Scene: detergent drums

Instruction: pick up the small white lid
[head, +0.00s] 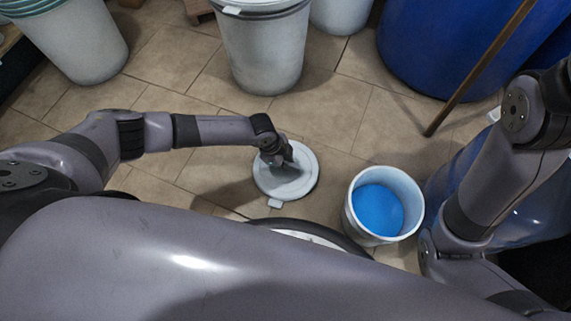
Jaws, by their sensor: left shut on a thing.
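The small white lid (304,183) is a round disc with a tab on its front edge, in the middle of the head view. My left gripper (284,167) is over its centre and shut on it. The gripper and its shadow hide part of the lid's top. I cannot tell whether the lid rests on the floor or is held a little above it. My right arm comes in at the right edge, but its gripper is out of view.
An open white bucket with blue contents (378,209) stands just right of the lid. White drums (265,62) stand at the back, blue drums (430,60) at the back right. A wooden pole (480,70) leans there. Tiled floor (180,60) is clear left of the middle drum.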

